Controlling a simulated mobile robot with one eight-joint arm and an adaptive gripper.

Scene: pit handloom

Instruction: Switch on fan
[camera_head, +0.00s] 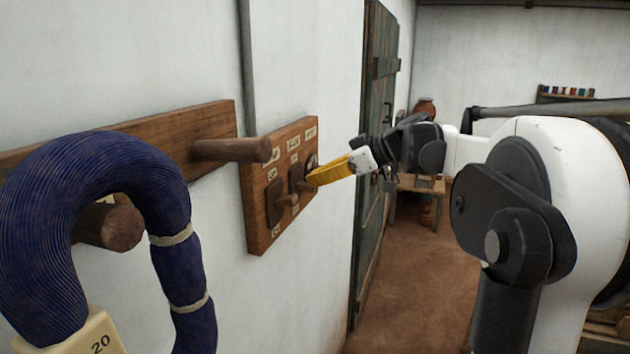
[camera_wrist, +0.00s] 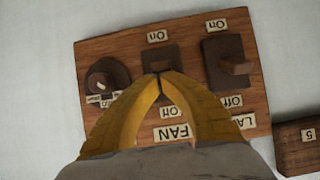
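A wooden switch board (camera_head: 262,228) is fixed to the white wall and also fills most of the wrist view (camera_wrist: 95,62). Its middle switch (camera_wrist: 160,58), above the FAN label (camera_wrist: 172,133) in the wrist view, has a dark square plate with On and Off labels. My gripper (camera_wrist: 158,76) has its yellow fingers brought together, tips meeting in front of this plate. The fingertips hide the fan switch's lever, so its position and any contact cannot be told. In the head view my gripper (camera_head: 312,179) reaches the board from the right.
The lamp switch (camera_wrist: 222,60) and a round knob (camera_wrist: 105,77) flank the fan switch closely. A wooden peg (camera_head: 232,150) sticks out beside the board, and blue yarn (camera_head: 90,180) hangs at left. A dark door (camera_head: 372,170) stands beyond.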

